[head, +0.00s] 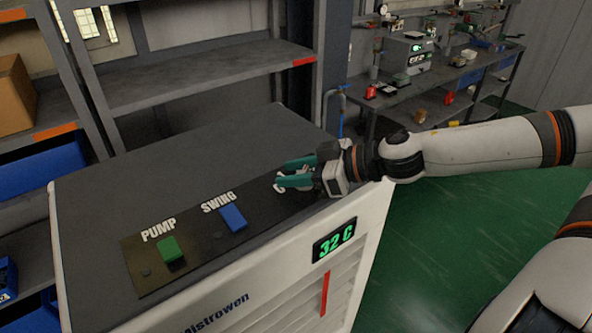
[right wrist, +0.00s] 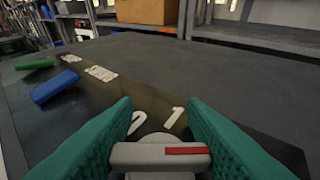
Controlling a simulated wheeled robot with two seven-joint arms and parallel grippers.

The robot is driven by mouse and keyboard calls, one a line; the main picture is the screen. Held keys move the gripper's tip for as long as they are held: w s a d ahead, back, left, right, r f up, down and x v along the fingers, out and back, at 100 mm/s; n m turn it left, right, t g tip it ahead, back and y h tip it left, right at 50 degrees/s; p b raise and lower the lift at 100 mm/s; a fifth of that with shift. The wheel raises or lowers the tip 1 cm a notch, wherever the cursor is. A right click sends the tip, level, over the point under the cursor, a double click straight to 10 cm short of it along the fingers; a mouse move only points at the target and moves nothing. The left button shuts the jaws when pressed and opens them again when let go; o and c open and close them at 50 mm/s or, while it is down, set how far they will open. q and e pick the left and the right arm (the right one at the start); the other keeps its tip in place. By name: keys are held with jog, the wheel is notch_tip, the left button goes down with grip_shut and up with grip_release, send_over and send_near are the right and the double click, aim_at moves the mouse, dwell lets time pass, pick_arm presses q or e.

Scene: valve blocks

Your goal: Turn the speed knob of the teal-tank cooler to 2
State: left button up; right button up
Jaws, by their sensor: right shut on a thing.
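The cooler (head: 85,215) is a white cabinet with a dark top, and its tank colour does not show. The speed knob (right wrist: 160,156) is a pale grey bar on a round base, with a red mark on its right half in the right wrist view. White digits 2 (right wrist: 136,123) and 1 (right wrist: 172,118) are printed just beyond it; other digits are hidden. My right gripper (head: 287,180) has its teal fingers around the knob, shut on it. In the head view the fingers mostly cover the knob. My left gripper is not in view.
On the same black panel sit a green PUMP switch (head: 171,249) and a blue SWING switch (head: 233,218). A display (head: 335,240) reads 32 C on the front. Grey shelves (head: 200,75) stand behind the cooler, and a cluttered workbench (head: 425,85) stands at the back right.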

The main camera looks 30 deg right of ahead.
jog(key=shift+f+n+g+y+b, duration=0.2)
jog(key=shift+n+g+y+b, duration=0.3)
jog(key=shift+n+g+y, duration=0.3)
jog(key=n+g+y+b, duration=0.1)
jog(key=n+g+b, duration=0.1)
jog(key=n+g+y+b, duration=0.1)
jog(key=n+g+b, duration=0.3)
jog(key=shift+s+a+f+n+g+y+b, duration=0.15)
jog(key=shift+s+a+n+g+y+b, duration=0.15)
jog(key=shift+s+g+y+b, duration=0.1)
jog(key=shift+s+n+g+b, duration=0.15)
jog(key=shift+n+g+b, duration=0.5)
jog(key=shift+n+g, duration=0.3)
jog(key=n+g, duration=0.1)
jog(key=n+g+b, duration=0.1)
jog(key=g, duration=0.1)
jog(key=shift+s+r, duration=0.2)
jog(key=shift+s+r+n+g+h+b, duration=0.15)
jog(key=shift+n+g+h+b, duration=0.35)
jog(key=shift+n+g, duration=1)
jog(key=shift+s+d, duration=0.1)
jog(key=o, duration=1)
